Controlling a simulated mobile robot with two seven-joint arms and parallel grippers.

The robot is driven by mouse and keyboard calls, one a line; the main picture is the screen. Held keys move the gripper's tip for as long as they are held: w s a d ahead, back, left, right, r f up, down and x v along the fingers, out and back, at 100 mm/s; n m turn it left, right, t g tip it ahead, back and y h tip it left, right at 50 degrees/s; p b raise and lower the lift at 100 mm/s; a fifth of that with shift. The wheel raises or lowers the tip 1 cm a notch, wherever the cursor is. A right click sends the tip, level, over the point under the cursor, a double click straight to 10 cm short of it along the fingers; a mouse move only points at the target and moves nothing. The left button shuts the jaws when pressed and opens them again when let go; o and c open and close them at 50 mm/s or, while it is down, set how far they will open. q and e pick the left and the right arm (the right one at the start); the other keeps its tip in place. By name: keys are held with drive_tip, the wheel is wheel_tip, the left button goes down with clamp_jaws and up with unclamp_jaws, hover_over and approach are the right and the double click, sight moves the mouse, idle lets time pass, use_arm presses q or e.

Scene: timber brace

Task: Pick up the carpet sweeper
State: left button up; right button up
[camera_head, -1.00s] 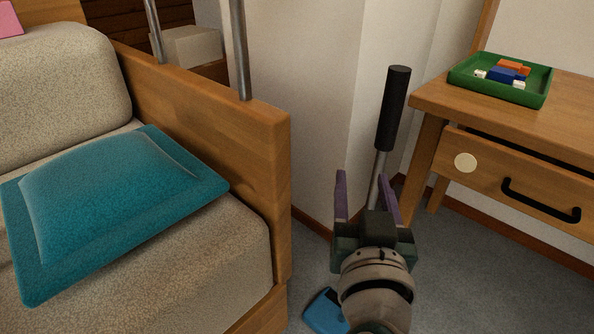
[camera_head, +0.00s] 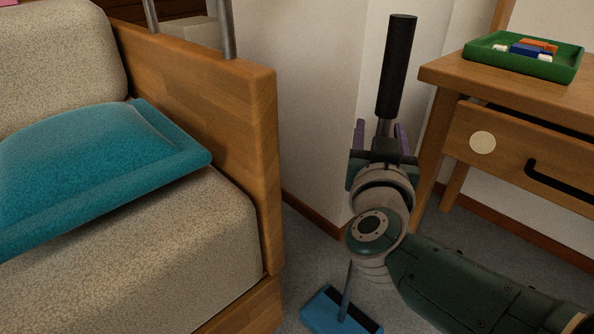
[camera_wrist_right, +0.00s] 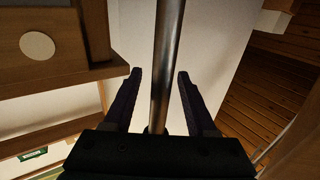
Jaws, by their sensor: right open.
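The carpet sweeper stands upright in the gap between the sofa and the desk. Its black grip (camera_head: 396,66) is at the top of a metal pole, and its blue head (camera_head: 340,311) rests on the grey floor. My right gripper (camera_head: 380,134) is at the pole just below the black grip. In the right wrist view the metal pole (camera_wrist_right: 167,65) runs between the two purple fingers (camera_wrist_right: 160,88), with a gap on each side. The right gripper is open. Its wrist hides the middle of the pole in the head view. My left gripper is not in view.
The sofa's wooden end panel (camera_head: 215,130) stands to the left, with a teal cushion (camera_head: 95,160) on the seat. A wooden desk (camera_head: 455,72) with a green tray (camera_head: 565,68) is on the right. A pale wall (camera_head: 310,100) is close behind the sweeper.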

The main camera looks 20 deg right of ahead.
drive_tip(key=shift+c, duration=0.3)
clamp_jaws()
idle(0.3)
drive_tip(key=shift+r, duration=0.15)
